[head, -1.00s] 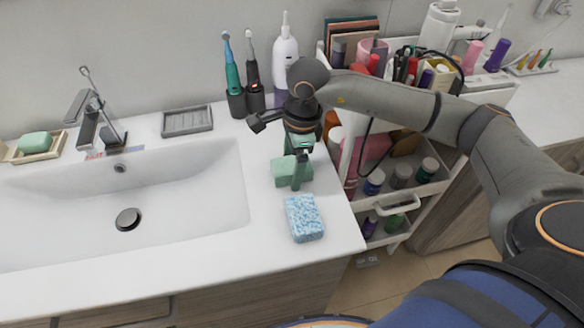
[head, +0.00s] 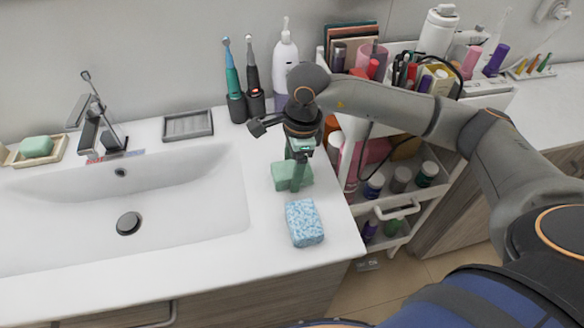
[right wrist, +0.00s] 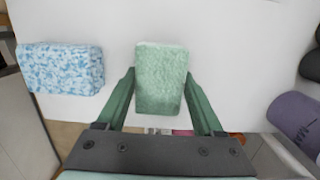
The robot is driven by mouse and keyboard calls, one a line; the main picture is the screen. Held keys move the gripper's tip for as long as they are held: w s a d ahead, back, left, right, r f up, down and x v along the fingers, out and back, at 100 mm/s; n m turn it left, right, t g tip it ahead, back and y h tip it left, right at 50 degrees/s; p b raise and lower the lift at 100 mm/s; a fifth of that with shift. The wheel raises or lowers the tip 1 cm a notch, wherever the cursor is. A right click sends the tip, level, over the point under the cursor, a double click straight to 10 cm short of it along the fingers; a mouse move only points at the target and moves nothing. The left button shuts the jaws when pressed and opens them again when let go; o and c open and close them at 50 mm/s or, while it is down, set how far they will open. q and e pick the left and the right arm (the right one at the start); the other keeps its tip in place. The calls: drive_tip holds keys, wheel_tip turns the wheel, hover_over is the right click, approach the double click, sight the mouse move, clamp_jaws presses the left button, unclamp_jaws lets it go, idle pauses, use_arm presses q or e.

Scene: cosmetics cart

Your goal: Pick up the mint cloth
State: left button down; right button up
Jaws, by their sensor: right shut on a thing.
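The mint cloth (head: 281,174) is a pale green folded block on the white counter, right of the sink. It fills the middle of the right wrist view (right wrist: 160,78). My right gripper (head: 296,187) points down over it in the head view, with dark green fingers. In the right wrist view my right gripper (right wrist: 160,90) has one finger on each side of the cloth and is shut on it. The fingers hide part of the cloth in the head view. I cannot see clear space under the cloth. My left gripper is not in view.
A blue-and-white speckled sponge (head: 304,223) lies just in front of the cloth. Electric toothbrushes (head: 234,88) and a white pump bottle (head: 285,60) stand behind. A loaded cart (head: 415,190) stands close on the right. The sink (head: 190,215) is on the left.

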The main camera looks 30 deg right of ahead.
sight(290, 170)
drive_tip(key=shift+r, duration=0.4)
drive_tip(key=r, duration=0.3)
drive_tip(key=shift+s+a, duration=0.1)
drive_tip(key=shift+s, duration=0.1)
drive_tip(key=s+a+r+b, duration=0.2)
drive_tip(key=s+a+r, duration=0.1)
drive_tip(key=s+r, duration=0.6)
drive_tip(key=s, duration=0.4)
drive_tip(key=shift+a+r, duration=0.2)
drive_tip(key=shift+a, duration=0.05)
drive_tip(key=shift+s, duration=0.1)
drive_tip(key=o, duration=0.8)
drive_tip(key=c, duration=0.7)
